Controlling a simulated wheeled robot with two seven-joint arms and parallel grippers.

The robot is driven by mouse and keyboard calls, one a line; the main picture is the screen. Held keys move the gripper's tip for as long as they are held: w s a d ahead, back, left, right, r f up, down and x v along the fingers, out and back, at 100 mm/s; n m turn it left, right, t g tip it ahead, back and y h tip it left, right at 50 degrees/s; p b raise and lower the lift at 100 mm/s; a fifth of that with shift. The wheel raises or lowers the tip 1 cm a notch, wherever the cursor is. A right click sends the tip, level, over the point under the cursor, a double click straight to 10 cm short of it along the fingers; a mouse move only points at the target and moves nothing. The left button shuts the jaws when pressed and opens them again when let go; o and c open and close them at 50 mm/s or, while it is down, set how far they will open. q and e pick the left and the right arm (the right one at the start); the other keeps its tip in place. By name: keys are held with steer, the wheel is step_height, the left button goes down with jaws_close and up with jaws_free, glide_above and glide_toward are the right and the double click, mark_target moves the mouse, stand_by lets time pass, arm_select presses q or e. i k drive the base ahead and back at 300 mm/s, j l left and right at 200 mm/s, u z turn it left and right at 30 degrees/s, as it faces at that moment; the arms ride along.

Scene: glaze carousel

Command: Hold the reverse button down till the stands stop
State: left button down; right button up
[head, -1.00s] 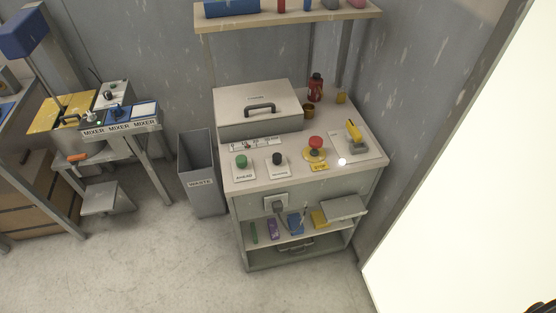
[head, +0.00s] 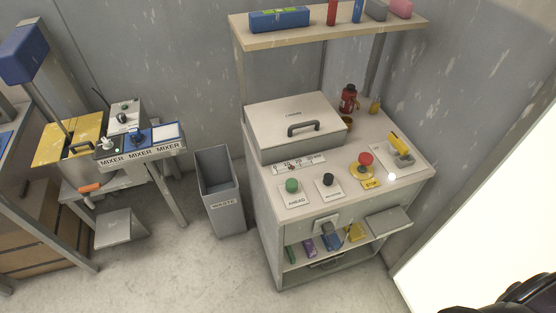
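The control cabinet (head: 265,197) stands right of centre in the head view. On its top, toward the front, are a green button (head: 292,186) labelled AHEAD and a black button (head: 328,180) on a white plate to its right. The black button's label is too small to read surely. A red mushroom button (head: 366,159) on a yellow base stands farther right. The stands are not in view. A dark part of my own body shows at the bottom right corner; I cannot make out a gripper there. Neither gripper is seen at the buttons.
A lidded box (head: 295,126) and a yellow-handled lever (head: 400,147) are on the cabinet top. A shelf (head: 330,32) overhangs it behind. A grey waste bin (head: 220,190) and a mixer bench (head: 140,146) stand left. A bright white panel (head: 480,240) is at right. Floor in front is clear.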

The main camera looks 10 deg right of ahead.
mark_target(328, 178)
steer(key=i+j, duration=0.15)
steer(key=j, duration=0.2)
steer(key=i+j, duration=0.15)
steer(key=j, duration=0.2)
steer(key=z, duration=1.55)
